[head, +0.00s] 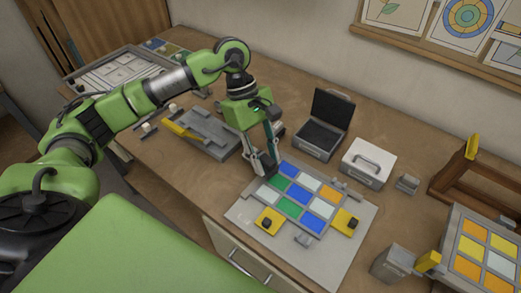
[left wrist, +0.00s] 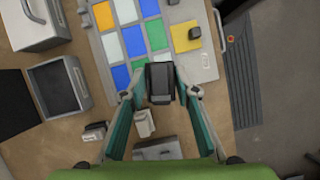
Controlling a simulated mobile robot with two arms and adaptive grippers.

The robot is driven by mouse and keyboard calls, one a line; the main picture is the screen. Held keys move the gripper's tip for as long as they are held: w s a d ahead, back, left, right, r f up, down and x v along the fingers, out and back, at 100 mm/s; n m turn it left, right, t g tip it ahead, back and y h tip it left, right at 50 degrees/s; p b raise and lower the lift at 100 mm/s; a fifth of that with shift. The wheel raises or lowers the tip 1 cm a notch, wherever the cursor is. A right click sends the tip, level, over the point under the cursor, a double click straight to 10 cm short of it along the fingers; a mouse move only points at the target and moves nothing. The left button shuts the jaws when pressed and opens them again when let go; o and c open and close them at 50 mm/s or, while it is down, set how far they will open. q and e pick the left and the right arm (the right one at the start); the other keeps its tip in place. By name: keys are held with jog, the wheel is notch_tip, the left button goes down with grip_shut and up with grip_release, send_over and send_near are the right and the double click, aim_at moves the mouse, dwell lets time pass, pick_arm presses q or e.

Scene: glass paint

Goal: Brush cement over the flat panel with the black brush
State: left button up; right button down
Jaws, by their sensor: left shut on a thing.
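The flat panel (head: 297,179) lies on a pale grey board (head: 342,262) on the bench, with blue, green, white and orange panes in a grid. My left gripper (head: 264,163) is over the panel's far left corner, pointing down. In the left wrist view the left gripper (left wrist: 160,88) is shut on the black brush (left wrist: 160,76), a dark block between the fingertips. The brush's underside is hidden, so I cannot tell whether it touches the panel (left wrist: 122,31). My right gripper is not in view.
Yellow clamps with black knobs (head: 268,223) (head: 345,222) sit along the panel's near edge. An open black-lined case (head: 320,139) and a white box (head: 368,163) stand behind it. A second paned panel (head: 485,251) and a wooden stand (head: 468,178) are right. A grey fixture (head: 208,133) lies left.

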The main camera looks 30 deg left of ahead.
pick_arm(q)
jog(key=shift+w+a+f+n+t, duration=0.15)
jog(key=shift+a+n+t, duration=0.25)
jog(key=shift+a+n, duration=0.4)
jog(key=shift+d+n, duration=0.15)
jog(key=shift+n, duration=0.15)
jog(key=shift+d+f, duration=0.1)
jog(key=shift+f, duration=0.45)
jog(key=shift+w+f, duration=0.1)
jog(key=shift+f, duration=0.9)
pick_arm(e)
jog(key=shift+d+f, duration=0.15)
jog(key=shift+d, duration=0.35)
pick_arm(q)
jog(key=shift+b, duration=0.3)
